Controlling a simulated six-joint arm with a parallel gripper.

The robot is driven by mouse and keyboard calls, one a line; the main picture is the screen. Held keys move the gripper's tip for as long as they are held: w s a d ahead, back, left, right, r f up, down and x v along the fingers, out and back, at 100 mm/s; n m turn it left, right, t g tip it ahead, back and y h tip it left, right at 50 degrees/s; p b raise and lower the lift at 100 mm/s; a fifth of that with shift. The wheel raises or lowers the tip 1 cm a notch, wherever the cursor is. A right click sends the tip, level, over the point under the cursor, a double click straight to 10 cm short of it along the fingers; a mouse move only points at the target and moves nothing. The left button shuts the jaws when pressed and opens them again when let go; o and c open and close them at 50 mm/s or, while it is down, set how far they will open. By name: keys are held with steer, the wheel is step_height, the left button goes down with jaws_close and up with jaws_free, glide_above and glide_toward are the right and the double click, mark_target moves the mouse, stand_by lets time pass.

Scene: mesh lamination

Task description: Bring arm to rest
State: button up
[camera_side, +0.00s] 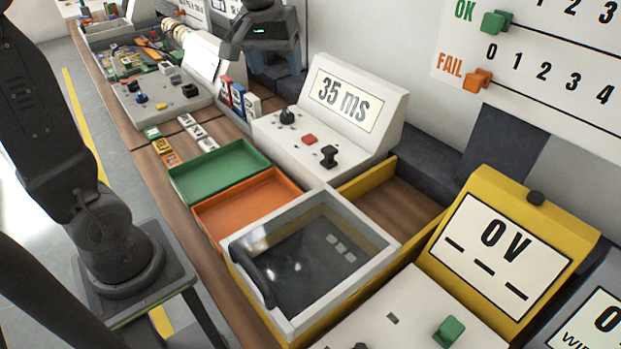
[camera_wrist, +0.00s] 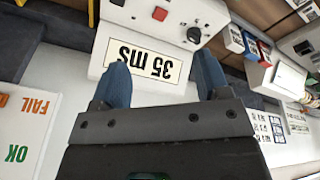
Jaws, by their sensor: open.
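My gripper (camera_wrist: 162,72) shows in the wrist view with its two blue fingers spread wide and nothing between them. Past the fingers is the upside-down "35 ms" screen of a white console (camera_wrist: 185,18). In the side view my gripper (camera_side: 262,62) hangs at the top middle, above and behind the bench, near the wall. The same white console (camera_side: 275,140) stands below and to the right of it, with a black knob, a red button and a black lever. I cannot tell the exact gap between my fingers and the console.
A green tray (camera_side: 218,170), an orange tray (camera_side: 248,207) and a grey clear-lidded box (camera_side: 240,245) line the bench. A yellow "0 V" unit (camera_side: 500,255) stands front right. Small coloured boxes (camera_side: 238,100) stand near my gripper. An OK/FAIL board (camera_side: 550,60) hangs on the wall.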

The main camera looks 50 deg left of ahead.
steer(key=s+d+f+m+t, duration=0.1)
steer(key=s+d+f+m, duration=0.1)
steer(key=s, duration=0.6)
steer(key=s+d+f+m+t, duration=0.1)
steer(key=s+d+f+m, duration=0.1)
steer(key=s+d+m, duration=0.3)
steer(key=s+d, duration=0.1)
steer(key=s, duration=0.2)
steer(key=shift+s+d+f+t+h, duration=0.3)
steer(key=shift+d+f+t, duration=0.05)
steer(key=shift+d+t, duration=0.05)
